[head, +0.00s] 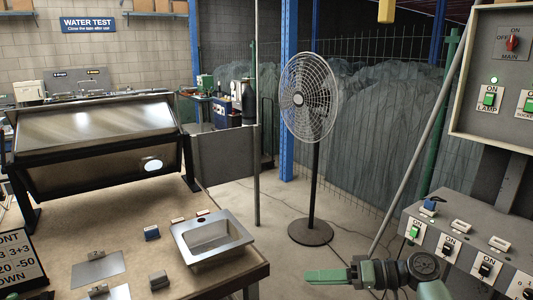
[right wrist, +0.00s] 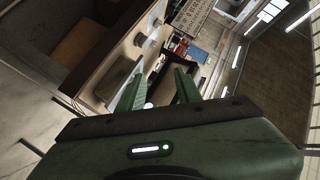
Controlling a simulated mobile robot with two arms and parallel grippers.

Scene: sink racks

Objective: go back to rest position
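My right gripper (head: 312,276) reaches in from the lower right in the head view, pointing left. It is beyond the table's right edge, over the floor, and touches nothing that I can see. In the right wrist view its two green fingers (right wrist: 161,76) stand apart with nothing held between them. The wrist camera sees the room tilted. My left gripper is not in view.
A metal sink (head: 212,237) sits on the table (head: 140,238) near its right corner. Small blocks and metal plates lie beside it. A standing fan (head: 309,100) is behind my right gripper. A switch panel (head: 470,243) is close on the right.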

